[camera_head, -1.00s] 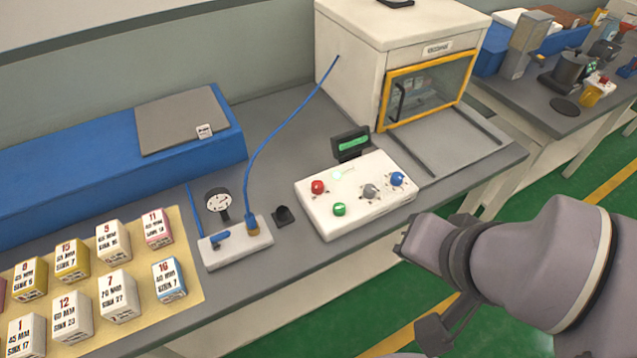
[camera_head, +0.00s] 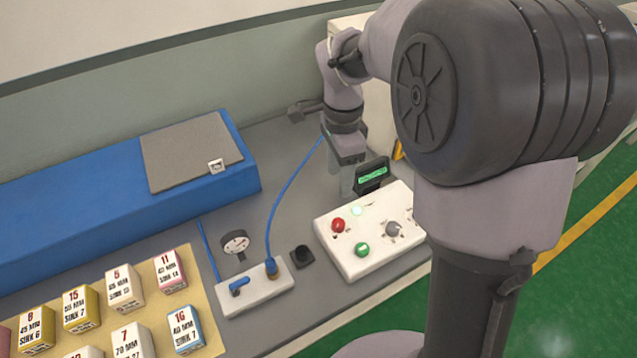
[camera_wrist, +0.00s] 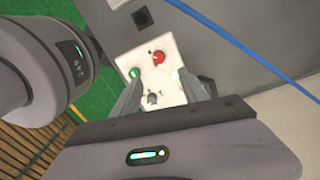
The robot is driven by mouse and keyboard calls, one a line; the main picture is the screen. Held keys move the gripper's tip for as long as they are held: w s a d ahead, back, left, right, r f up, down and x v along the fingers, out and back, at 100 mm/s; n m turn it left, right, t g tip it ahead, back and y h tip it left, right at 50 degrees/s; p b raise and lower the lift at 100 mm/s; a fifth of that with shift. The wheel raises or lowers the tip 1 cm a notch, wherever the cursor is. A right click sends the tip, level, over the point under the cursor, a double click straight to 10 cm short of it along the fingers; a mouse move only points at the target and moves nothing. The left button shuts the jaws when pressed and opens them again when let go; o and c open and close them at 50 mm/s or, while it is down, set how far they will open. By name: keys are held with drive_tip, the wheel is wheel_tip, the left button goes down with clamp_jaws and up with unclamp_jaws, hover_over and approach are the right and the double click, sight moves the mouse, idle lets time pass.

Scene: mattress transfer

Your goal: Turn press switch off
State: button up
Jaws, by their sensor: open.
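The white control panel (camera_head: 345,262) lies on the grey bench. It carries a red button (camera_head: 338,225), a green button (camera_head: 362,249), a grey knob (camera_head: 392,229) and a small lit pale-green lamp (camera_head: 356,210). Its right end is hidden behind my arm. My gripper (camera_head: 347,185) points down over the bench by the panel's back edge, beside the small green-lit display (camera_head: 372,175). In the wrist view my open gripper (camera_wrist: 160,80) frames the panel, with the red button (camera_wrist: 158,57) and grey knob (camera_wrist: 152,98) showing. Nothing is held.
A white socket block (camera_head: 255,290) with a blue cable stands left of the panel, near a round gauge (camera_head: 236,242) and a black piece (camera_head: 302,256). Labelled boxes (camera_head: 125,287) stand front left. A blue case (camera_head: 90,190) lies at the back. The oven is mostly hidden by my arm.

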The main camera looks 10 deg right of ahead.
sight(338, 222)
drive_tip(key=f+b, duration=0.1)
drive_tip(key=f, duration=0.4)
drive_tip(key=f+b, duration=0.2)
drive_tip(key=f, duration=0.3)
drive_tip(key=s+f+b, duration=0.1)
drive_tip(key=f+b, duration=0.1)
drive_tip(key=f, duration=0.3)
drive_tip(key=shift+d+f, duration=0.1)
drive_tip(key=shift+f, duration=0.05)
drive_tip(key=shift+c, duration=0.2)
clamp_jaws()
